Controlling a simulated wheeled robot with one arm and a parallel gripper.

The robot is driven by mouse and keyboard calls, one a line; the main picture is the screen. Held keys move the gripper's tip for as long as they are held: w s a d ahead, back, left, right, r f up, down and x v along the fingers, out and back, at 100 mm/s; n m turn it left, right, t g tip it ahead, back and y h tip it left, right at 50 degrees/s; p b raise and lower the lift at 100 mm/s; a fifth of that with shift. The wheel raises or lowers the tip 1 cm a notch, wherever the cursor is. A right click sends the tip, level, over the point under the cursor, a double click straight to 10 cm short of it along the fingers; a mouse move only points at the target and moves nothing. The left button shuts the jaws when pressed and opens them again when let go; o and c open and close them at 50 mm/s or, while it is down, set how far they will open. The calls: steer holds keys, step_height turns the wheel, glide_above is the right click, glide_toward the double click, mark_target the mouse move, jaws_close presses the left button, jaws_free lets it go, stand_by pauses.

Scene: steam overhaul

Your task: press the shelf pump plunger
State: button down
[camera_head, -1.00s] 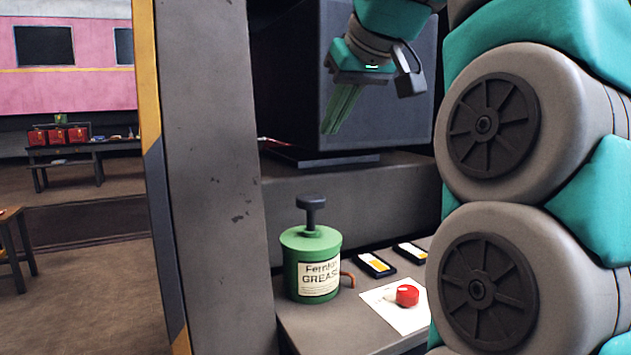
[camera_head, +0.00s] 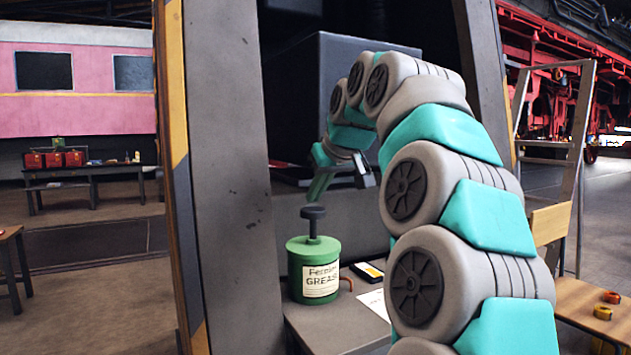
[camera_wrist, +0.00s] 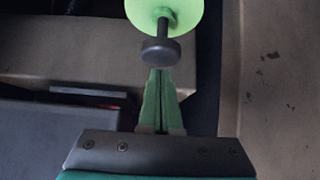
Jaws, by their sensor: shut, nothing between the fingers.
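The shelf pump is a green can labelled "GREASE" (camera_head: 315,270) standing upright on a grey shelf (camera_head: 335,330). Its dark plunger knob (camera_head: 313,212) stands raised on a short stem above the lid. My gripper (camera_head: 314,198) is shut and empty, pointing down just above the knob in the head view. In the wrist view, my gripper's green fingers (camera_wrist: 160,75) point toward the plunger knob (camera_wrist: 161,51), with the tips near its edge. Whether they touch the knob, I cannot tell. The green can top (camera_wrist: 165,12) shows beyond it, cut off by the frame.
A grey post (camera_head: 225,180) stands left of the shelf. A dark box (camera_head: 335,90) stands behind the can. My arm hides the shelf's right part.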

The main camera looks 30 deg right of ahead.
mark_target(316, 210)
steer(key=shift+f, duration=0.45)
steer(key=shift+f+b, duration=1.1)
steer(key=shift+f, duration=0.8)
steer(key=shift+r+p, duration=0.4)
steer(key=shift+r, duration=0.1)
step_height(316, 210, up, 4)
steer(key=shift+s+d+r+p, duration=0.1)
steer(key=shift+p, duration=0.8)
steer(key=v, duration=0.9)
steer(key=shift+s, duration=0.2)
